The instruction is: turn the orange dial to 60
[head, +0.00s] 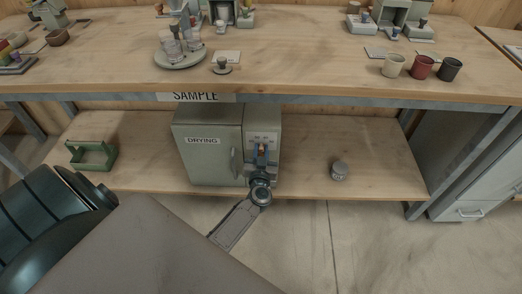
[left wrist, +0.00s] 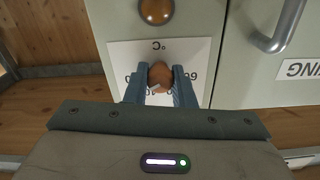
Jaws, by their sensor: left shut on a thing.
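The drying oven (head: 210,151) is a grey-green box on the lower shelf, with a door marked DRYING on its left and a control panel on its right. My left gripper (head: 260,152) is at that panel, its fingers closed around the orange dial (head: 261,147). In the left wrist view the dial (left wrist: 160,74) sits between the two blue fingertips (left wrist: 160,84), in front of a white scale plate (left wrist: 122,58) seen upside down. The fingers partly cover the plate's numbers, and I cannot read the dial's setting. My right gripper is not in view.
A round amber part (left wrist: 157,10) is on the panel beside the scale plate. The oven's door handle (left wrist: 277,28) is close by. The bench top (head: 300,60) overhangs the oven.

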